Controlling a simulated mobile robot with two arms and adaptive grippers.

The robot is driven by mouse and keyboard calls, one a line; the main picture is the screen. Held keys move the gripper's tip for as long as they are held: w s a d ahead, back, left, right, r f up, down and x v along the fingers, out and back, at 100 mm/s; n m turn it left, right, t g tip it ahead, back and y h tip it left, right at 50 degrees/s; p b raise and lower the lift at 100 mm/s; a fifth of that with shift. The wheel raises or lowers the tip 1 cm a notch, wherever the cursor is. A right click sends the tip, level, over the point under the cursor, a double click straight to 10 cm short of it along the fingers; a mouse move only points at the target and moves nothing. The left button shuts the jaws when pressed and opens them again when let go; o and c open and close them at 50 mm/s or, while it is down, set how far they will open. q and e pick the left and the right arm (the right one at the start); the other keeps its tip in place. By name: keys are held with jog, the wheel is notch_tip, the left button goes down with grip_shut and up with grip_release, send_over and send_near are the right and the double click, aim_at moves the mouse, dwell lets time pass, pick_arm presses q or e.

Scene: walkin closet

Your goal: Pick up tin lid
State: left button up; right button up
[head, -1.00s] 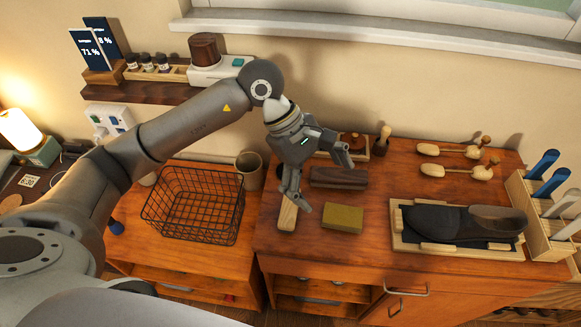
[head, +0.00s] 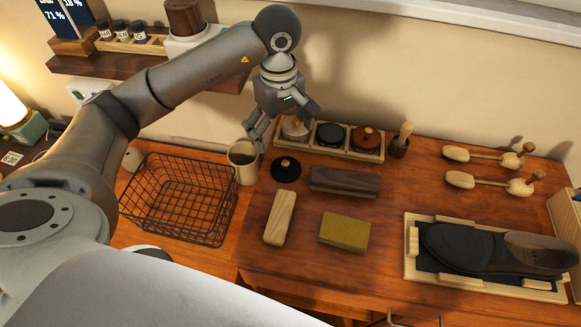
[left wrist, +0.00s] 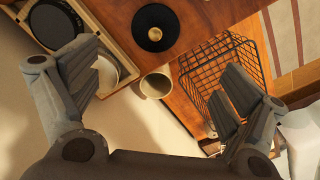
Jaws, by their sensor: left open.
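A round black tin lid (head: 286,170) with a small knob lies on the wooden cabinet top, just in front of a wooden tray (head: 334,153). In the left wrist view the lid (left wrist: 155,27) shows at the top centre, beyond my fingertips. The tray holds a pale, open-looking tin (head: 295,129), a black tin (head: 331,134) and a brown tin with a knob (head: 366,139). My left gripper (head: 283,128) is open and empty above the tray's left end, behind the lid and apart from it. My right gripper is not in view.
A beige cup (head: 243,160) and a black wire basket (head: 180,200) stand left of the lid. A dark brush (head: 345,181), a pale wooden block (head: 280,217) and an olive block (head: 344,231) lie nearby. A shoe (head: 480,249) rests on a stand at right.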

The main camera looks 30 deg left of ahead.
pick_arm(q)
jog(key=shift+w+f, duration=0.3)
jog(key=shift+f, duration=0.2)
jog(key=shift+w+f, duration=0.25)
jog(key=shift+f, duration=0.25)
send_over(285, 164)
jog(key=f, duration=0.4)
jog(key=shift+w+a+f+p, duration=0.1)
jog(key=shift+w+a+p, duration=0.15)
jog(key=shift+a+p, duration=0.15)
jog(key=shift+w+d+f, duration=0.1)
jog(key=shift+f, duration=0.4)
jog(key=f, duration=0.1)
jog(key=f+p, duration=0.2)
jog(key=f, duration=0.1)
jog(key=shift+d, duration=0.25)
jog(key=shift+f, duration=0.35)
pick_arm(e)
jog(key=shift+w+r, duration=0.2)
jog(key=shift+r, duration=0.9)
pick_arm(q)
jog(key=c, duration=1.1)
jog(key=shift+s, duration=0.3)
jog(key=c, duration=0.5)
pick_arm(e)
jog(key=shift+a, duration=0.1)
pick_arm(q)
jog(key=shift+f, duration=0.1)
